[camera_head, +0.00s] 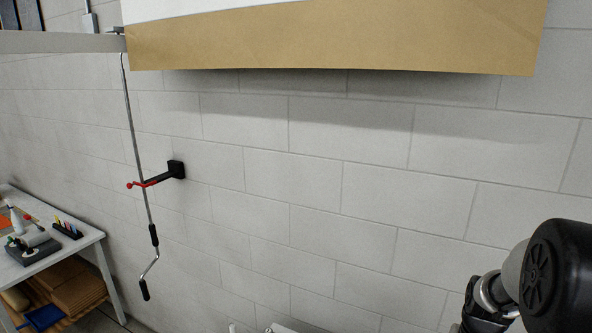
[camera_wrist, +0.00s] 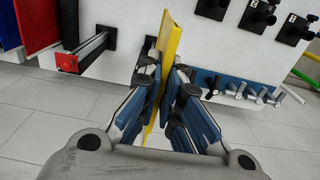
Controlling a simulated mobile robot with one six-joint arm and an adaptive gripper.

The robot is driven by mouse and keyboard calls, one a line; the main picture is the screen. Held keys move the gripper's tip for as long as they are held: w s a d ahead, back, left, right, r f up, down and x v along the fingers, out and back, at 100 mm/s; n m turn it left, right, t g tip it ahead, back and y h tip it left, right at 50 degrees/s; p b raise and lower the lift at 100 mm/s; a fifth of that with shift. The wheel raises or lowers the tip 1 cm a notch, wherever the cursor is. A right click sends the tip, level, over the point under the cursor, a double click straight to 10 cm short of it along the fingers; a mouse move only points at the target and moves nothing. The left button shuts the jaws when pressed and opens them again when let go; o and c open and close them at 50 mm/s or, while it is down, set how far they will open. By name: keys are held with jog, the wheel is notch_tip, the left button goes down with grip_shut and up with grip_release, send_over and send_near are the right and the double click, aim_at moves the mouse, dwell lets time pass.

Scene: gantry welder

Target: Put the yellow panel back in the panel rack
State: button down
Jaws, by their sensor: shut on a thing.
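The yellow panel (camera_wrist: 170,35) is seen nearly edge-on in the wrist view, standing upright between my fingers. My gripper (camera_wrist: 160,88) is shut on it, and the fingers hide part of its lower end. To the left is a black bar with a red end (camera_wrist: 82,56), fixed to a white board, which looks like part of the panel rack. A red panel (camera_wrist: 42,25) and a blue panel (camera_wrist: 10,22) hang beside it. The yellow panel is right of this bar. The head view shows neither the panel nor my gripper's fingers.
In the wrist view, black numbered holders (camera_wrist: 258,14) and a blue rail with several metal tools (camera_wrist: 240,88) are on the right. The head view shows a crank rod (camera_head: 137,130), a wall bracket (camera_head: 165,175) and a workbench (camera_head: 45,262) at left.

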jog(key=shift+r+p, duration=1.2)
jog(key=shift+r, duration=0.85)
